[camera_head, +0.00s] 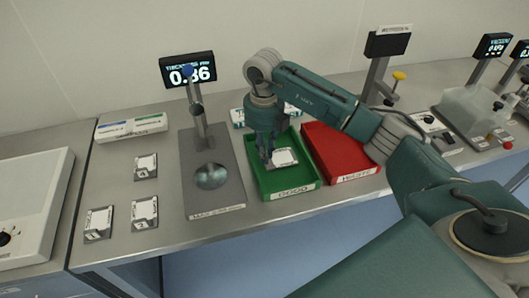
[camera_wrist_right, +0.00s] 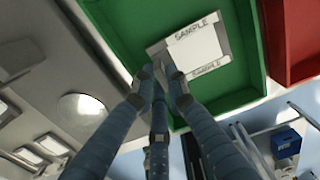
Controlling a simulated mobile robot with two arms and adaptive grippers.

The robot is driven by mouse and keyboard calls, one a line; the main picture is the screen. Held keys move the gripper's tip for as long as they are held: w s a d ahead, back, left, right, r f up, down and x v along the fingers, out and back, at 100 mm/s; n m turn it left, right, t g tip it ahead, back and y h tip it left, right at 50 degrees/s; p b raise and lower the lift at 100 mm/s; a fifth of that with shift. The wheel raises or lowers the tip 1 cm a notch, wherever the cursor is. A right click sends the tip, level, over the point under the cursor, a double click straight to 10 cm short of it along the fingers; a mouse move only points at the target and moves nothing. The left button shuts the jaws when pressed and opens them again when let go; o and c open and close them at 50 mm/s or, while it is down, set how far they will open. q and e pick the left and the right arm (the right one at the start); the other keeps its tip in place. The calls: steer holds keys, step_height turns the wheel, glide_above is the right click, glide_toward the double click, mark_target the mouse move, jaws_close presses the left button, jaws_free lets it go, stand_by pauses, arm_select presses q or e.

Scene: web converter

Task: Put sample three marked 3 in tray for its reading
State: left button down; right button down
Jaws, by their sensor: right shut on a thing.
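My right gripper (camera_head: 267,157) is down inside the green tray (camera_head: 291,195), shut on the edge of a sample (camera_head: 285,157). The sample is a flat silver plate with a white face; in the right wrist view it (camera_wrist_right: 197,45) reads "SAMPLE", with the fingertips (camera_wrist_right: 160,80) at its near corner. I cannot read its number. The green tray's front label looks like "GOOD". To its right is a red tray (camera_head: 355,176), with a label like "WASTE". The gauge display (camera_head: 188,70) seems to read 0.86, its first decimal unclear. My left gripper is not in view.
The gauge base (camera_head: 220,197) with a round metal anvil (camera_head: 211,176) stands left of the green tray. Other samples lie further left: one at the back (camera_head: 145,167), two in front (camera_head: 98,223) (camera_head: 145,212). Another instrument stand (camera_head: 378,75) is behind the red tray.

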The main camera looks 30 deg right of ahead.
steer(key=shift+f, duration=0.7)
steer(key=shift+f, duration=0.2)
steer(key=c, duration=1.7)
jaws_free()
steer(key=shift+c, duration=0.2)
steer(key=shift+r, duration=0.15)
